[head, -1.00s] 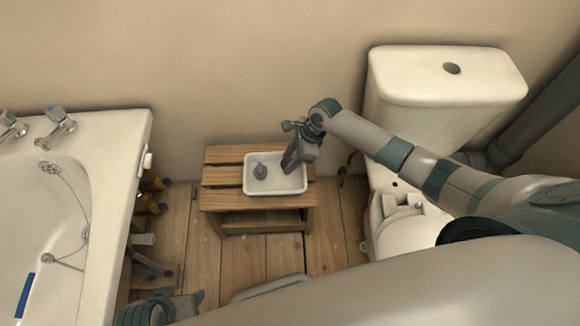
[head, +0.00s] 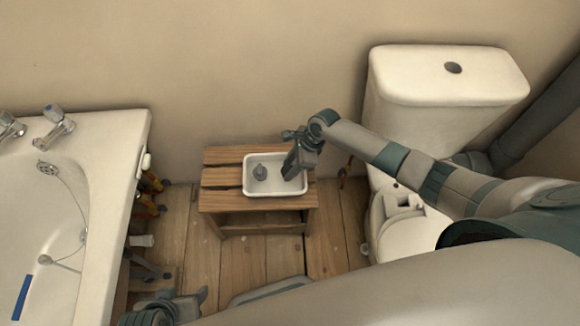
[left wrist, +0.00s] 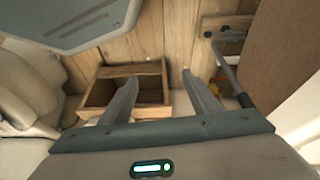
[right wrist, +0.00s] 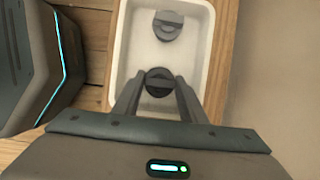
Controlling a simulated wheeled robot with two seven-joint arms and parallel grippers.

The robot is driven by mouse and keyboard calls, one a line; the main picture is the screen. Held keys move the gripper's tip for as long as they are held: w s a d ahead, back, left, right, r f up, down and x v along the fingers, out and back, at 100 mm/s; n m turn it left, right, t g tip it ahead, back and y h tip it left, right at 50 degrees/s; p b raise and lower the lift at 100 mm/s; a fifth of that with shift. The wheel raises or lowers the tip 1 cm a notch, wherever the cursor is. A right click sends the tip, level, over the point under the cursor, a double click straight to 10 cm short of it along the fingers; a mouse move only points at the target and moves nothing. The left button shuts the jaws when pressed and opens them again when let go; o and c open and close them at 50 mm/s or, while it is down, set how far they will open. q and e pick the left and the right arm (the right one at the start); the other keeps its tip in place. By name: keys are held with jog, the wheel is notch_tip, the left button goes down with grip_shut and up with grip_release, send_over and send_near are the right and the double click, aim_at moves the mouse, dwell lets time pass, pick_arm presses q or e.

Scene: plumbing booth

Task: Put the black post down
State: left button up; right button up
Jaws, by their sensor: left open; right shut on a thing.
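The black post (right wrist: 158,80) is between the fingertips of my right gripper (right wrist: 157,92), which is shut on it. In the right wrist view it shows as a dark round top over the white tray (right wrist: 203,70). In the head view my right gripper (head: 291,174) points down into the right part of the tray (head: 262,194) and hides the post. I cannot tell whether the post touches the tray floor. A grey fitting (right wrist: 168,25) stands in the tray, apart from the post. My left gripper (left wrist: 162,85) is open and empty, low over the floor.
The tray stands on a slatted wooden stool (head: 222,177) by the wall. A bathtub (head: 112,180) is at the left and a toilet (head: 445,75) at the right. Pipework (head: 150,205) runs beside the tub. Bare floorboards (head: 245,255) show in front of the stool.

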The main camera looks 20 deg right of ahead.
pick_arm(q)
jog(key=shift+s, duration=0.15)
pick_arm(e)
jog(key=o, duration=1)
jog(key=shift+f, duration=0.1)
jog(key=shift+o, duration=0.2)
jog(key=shift+r, duration=0.3)
jog(key=p+v, duration=0.1)
jog(key=v, duration=0.4)
jog(key=shift+d+r, duration=0.1)
jog(key=shift+r, duration=0.1)
pick_arm(q)
jog(key=shift+s+a+g+y+p, duration=0.25)
jog(key=shift+s+a+g, duration=0.15)
jog(key=shift+a, duration=0.3)
jog(key=shift+s+a+g+y+p, duration=0.15)
jog(key=shift+s+a+g+y, duration=0.15)
jog(key=shift+a, duration=0.35)
pick_arm(e)
jog(key=shift+v, duration=0.85)
pick_arm(q)
jog(key=shift+w+d, duration=0.1)
jog(key=shift+d, duration=0.1)
pick_arm(e)
jog(key=shift+s, duration=0.1)
